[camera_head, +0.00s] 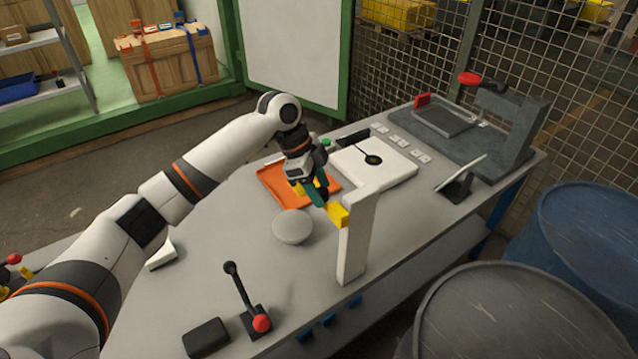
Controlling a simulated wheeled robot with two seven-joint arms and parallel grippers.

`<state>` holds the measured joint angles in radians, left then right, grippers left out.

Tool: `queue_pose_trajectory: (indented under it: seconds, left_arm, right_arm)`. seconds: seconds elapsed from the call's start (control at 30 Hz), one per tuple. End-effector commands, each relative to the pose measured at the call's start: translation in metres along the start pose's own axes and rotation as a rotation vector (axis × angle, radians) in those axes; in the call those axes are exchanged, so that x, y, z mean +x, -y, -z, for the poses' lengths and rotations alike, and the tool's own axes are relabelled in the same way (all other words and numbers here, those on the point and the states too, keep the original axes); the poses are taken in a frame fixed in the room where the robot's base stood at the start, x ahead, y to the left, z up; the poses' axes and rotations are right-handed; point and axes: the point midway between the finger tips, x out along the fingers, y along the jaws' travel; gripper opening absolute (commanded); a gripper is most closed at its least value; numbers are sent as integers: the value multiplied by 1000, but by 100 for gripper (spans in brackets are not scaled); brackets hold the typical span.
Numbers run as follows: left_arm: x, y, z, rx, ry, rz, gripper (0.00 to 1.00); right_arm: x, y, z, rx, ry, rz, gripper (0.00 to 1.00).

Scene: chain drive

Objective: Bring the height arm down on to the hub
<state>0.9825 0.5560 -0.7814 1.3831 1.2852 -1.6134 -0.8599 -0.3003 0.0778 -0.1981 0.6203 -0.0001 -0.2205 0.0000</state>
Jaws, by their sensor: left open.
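A pale upright post (356,240) stands at the table's front edge, with a yellow piece (338,214) sticking out to the left near its top; this looks like the height arm. My left gripper (320,196) is open just above and left of the yellow piece, its dark green fingers pointing down towards it. I cannot tell whether they touch. A round light grey disc (292,227), possibly the hub, lies below and left of the gripper, apart from the yellow piece in the picture. My right gripper is not in view.
An orange tray (272,178) lies partly behind my gripper. A white plate (392,178) with a black round-ended tool is beyond it. A lever with a red knob (261,323) and a dark block (206,337) stand in front. A grey stand (520,130) is at the back right.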

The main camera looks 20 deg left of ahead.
Motion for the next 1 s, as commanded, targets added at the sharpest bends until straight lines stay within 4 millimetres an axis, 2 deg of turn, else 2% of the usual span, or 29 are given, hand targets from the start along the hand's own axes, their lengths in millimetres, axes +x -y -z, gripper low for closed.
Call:
queue_pose_trajectory:
  seconds: [0.3,0.37,0.63,0.87,1.0]
  left_arm:
    - [4,0,0,0,0,1,51]
    - [4,0,0,0,-1,0,43]
    - [3,0,0,0,0,0,0]
    - [8,0,2,-1,0,1,0]
    - [25,1,9,-2,0,3,0]
  right_arm:
    - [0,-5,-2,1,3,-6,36]
    - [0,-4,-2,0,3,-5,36]
    - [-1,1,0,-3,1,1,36]
    - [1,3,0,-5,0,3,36]
    - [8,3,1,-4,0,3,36]
